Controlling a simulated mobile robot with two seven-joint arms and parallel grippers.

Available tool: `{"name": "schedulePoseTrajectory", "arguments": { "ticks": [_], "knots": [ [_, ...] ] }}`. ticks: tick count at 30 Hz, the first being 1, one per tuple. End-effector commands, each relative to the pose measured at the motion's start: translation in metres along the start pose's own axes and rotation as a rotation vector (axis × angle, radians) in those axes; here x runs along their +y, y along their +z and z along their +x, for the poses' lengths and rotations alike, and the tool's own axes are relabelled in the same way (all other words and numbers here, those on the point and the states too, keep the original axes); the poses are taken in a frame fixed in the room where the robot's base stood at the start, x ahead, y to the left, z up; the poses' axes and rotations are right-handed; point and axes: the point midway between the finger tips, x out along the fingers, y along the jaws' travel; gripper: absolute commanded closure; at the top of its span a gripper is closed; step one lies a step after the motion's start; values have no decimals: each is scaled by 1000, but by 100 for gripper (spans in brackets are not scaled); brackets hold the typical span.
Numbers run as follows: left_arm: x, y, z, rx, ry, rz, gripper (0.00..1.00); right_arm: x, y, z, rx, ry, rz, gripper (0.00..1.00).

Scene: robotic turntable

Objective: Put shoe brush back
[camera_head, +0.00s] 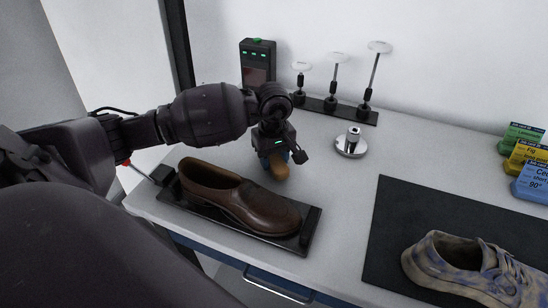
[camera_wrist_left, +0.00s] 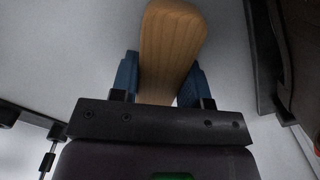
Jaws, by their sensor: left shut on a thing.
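The shoe brush (camera_head: 279,169) shows as a light wooden piece just behind the brown leather shoe. My left gripper (camera_head: 272,158) points down and is shut on the shoe brush. In the left wrist view, the blue fingers of the left gripper (camera_wrist_left: 158,82) clasp the wooden body of the shoe brush (camera_wrist_left: 172,40) from both sides. The bristles are hidden, and I cannot tell whether the brush touches the table. My right gripper is not in view.
The brown shoe (camera_head: 235,197) sits on a black holder (camera_head: 313,226) at the front. A round metal piece (camera_head: 351,146), a rack (camera_head: 340,107) with several rods and a black device (camera_head: 257,60) stand behind. A dirty shoe (camera_head: 465,262) lies on a black mat (camera_head: 405,212) at right, near coloured boxes (camera_head: 530,182).

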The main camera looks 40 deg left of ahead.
Motion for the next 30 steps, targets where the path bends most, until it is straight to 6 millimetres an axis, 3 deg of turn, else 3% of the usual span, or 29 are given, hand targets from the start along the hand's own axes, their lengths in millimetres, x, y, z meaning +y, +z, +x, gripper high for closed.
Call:
{"name": "schedulePoseTrajectory", "arguments": {
  "ticks": [10,11,16,25,30],
  "knots": [
    [0,0,3,1,0,1,77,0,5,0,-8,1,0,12],
    [0,0,3,1,0,1,56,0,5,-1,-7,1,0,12],
    [0,0,2,1,1,0,32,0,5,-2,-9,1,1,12],
    [0,0,0,1,2,0,32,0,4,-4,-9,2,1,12],
    [1,-1,-14,4,5,2,32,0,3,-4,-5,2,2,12]
  ]
}}
